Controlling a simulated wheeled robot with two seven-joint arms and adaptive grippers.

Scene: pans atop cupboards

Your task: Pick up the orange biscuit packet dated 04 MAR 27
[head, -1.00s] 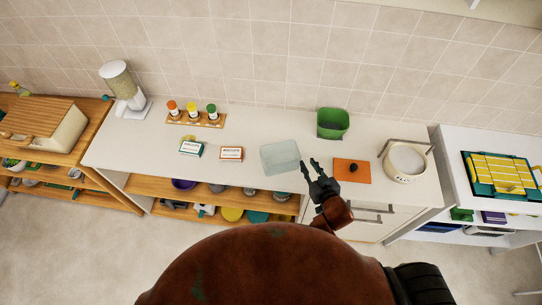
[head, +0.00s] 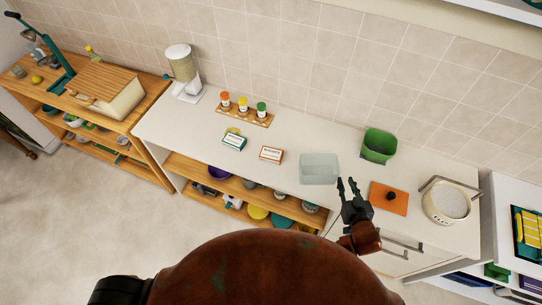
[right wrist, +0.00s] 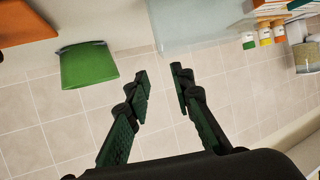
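An orange-edged biscuit packet (head: 271,154) with a white label lies on the white counter, left of centre in the head view. A teal-edged packet (head: 234,141) with a white label lies to its left. The print on both is too small to read a date. My right gripper (head: 347,181) is open and empty at the counter's front edge, right of a clear tub and well right of both packets. Its two fingers stand apart in the right wrist view (right wrist: 158,74). My left gripper is not in view.
The clear tub (head: 319,169) stands between the orange packet and my right gripper. A green bin (head: 379,146), an orange board (head: 388,198) and a white flour pot (head: 447,203) are further right. A spice rack (head: 243,114) stands behind the packets. The counter before the packets is clear.

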